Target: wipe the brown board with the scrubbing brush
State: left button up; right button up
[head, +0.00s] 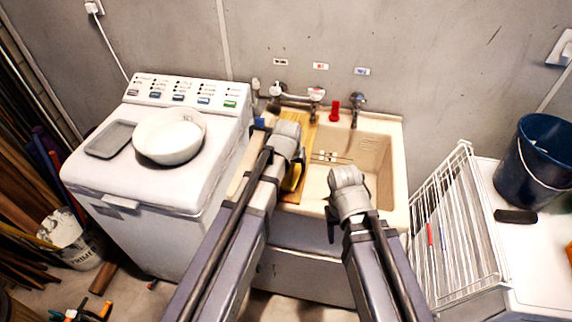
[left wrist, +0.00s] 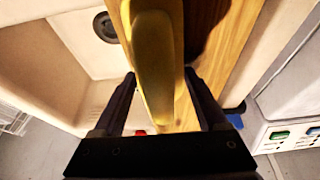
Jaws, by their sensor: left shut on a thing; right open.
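The brown board (head: 299,122) is a wooden plank across the left part of the sink, partly hidden by my left arm. It fills the upper right of the left wrist view (left wrist: 215,35). The yellow scrubbing brush (left wrist: 155,62) lies between the fingers of my left gripper (left wrist: 160,98), which is shut on it, over the board. A yellow and black bit of the brush (head: 293,178) shows beside my left wrist in the head view. I cannot tell whether its underside touches the board. My right gripper (head: 331,225) is open and empty over the sink's front.
The sink basin (head: 372,160) is open on the right. A red item (head: 335,110) and the taps (head: 357,103) are at its back. A washing machine (head: 150,190) with a white bowl (head: 169,135) stands left. A drying rack (head: 455,225) and blue bucket (head: 535,165) stand right.

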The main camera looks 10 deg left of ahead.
pick_arm(q)
jog(key=shift+d, duration=0.25)
jog(key=shift+r, duration=0.15)
jog(key=shift+a+f, duration=0.2)
jog(key=shift+a, duration=1.85)
jog(key=shift+w+a, duration=0.1)
jog(key=shift+a, duration=1.95)
jog(key=shift+w+d, duration=0.15)
jog(key=shift+w, duration=1.3)
jog(key=shift+d, duration=0.15)
jog(key=shift+d+r, duration=0.1)
jog(key=shift+d, duration=1.8)
